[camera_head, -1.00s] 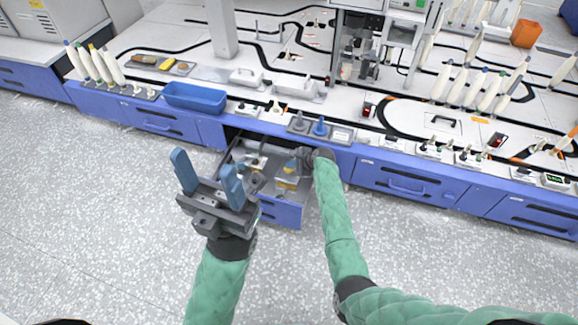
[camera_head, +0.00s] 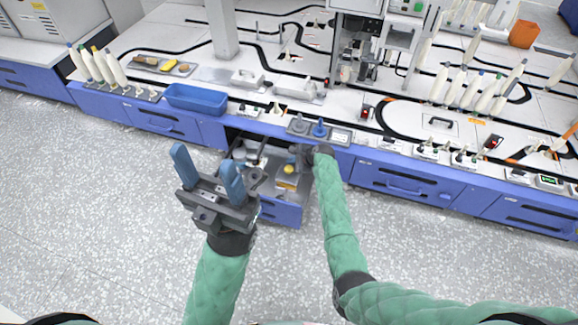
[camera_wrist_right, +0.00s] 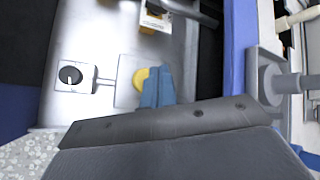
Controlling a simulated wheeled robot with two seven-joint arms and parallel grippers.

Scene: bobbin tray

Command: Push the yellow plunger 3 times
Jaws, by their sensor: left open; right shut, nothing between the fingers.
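The yellow plunger (camera_head: 289,169) is a small round yellow knob in the open drawer (camera_head: 282,214). In the right wrist view the yellow plunger (camera_wrist_right: 140,78) is partly covered by the blue fingertips of my right gripper (camera_wrist_right: 157,88). These fingers are shut with nothing between them. They overlap the plunger in this view; I cannot tell whether they touch it. In the head view my right gripper (camera_head: 301,155) reaches over the drawer from the right, its fingertips hard to make out. My left gripper (camera_head: 208,176) is open and empty, raised in front of the drawer.
Other items stand in the drawer, including a round black dial (camera_wrist_right: 70,75) on a light plate and a yellow-and-white block (camera_wrist_right: 154,19). The workbench edge (camera_head: 400,163) runs just behind. A blue bin (camera_head: 196,98) sits on the bench. The floor in front is clear.

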